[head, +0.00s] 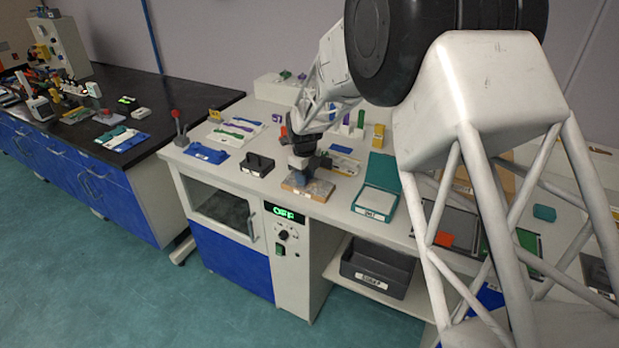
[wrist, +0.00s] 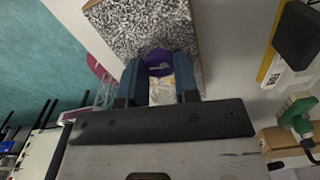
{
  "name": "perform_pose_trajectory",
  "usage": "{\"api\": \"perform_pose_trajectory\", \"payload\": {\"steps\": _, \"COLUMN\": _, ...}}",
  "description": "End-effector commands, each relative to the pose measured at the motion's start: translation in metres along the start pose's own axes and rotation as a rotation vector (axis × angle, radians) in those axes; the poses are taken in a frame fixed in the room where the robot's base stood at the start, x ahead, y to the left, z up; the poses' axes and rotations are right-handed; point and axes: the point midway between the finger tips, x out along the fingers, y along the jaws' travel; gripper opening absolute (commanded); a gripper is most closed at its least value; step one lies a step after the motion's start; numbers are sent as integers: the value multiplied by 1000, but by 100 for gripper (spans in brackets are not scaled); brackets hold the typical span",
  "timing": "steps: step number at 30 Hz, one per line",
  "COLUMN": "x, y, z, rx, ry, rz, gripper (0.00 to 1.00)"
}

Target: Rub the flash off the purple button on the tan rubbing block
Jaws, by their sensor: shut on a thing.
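The tan rubbing block (head: 318,192), with a speckled grey top, lies near the front edge of the bench. It also shows at the top of the wrist view (wrist: 130,25). My gripper (head: 300,172) is over the block, pointing down. In the wrist view its two blue fingers (wrist: 159,72) are shut on the purple button (wrist: 158,57). The button's far face shows against the speckled surface; I cannot tell whether it touches it. The flash is not clear. In the head view my gripper hides the button.
A black block with a handle (head: 257,164) stands left of the rubbing block. An open teal case with a pale pad (head: 380,201) lies to its right. A yellow item (head: 378,134) stands behind. A grey bin (head: 378,268) sits on the shelf below.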

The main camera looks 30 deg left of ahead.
Motion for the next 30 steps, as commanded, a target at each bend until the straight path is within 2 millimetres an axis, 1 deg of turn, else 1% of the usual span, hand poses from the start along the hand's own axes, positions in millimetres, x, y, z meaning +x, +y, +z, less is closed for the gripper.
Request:
{"api": "perform_pose_trajectory", "payload": {"steps": 4, "x": 0, "y": 1, "z": 4, "rx": 0, "ry": 0, "rz": 0, "gripper": 10}}
{"api": "perform_pose_trajectory", "payload": {"steps": 17, "x": 0, "y": 1, "z": 6, "rx": 0, "ry": 0, "rz": 0, "gripper": 10}}
{"api": "perform_pose_trajectory", "payload": {"steps": 30, "x": 2, "y": 5, "z": 30, "rx": -1, "ry": 0, "rz": 0, "gripper": 10}}
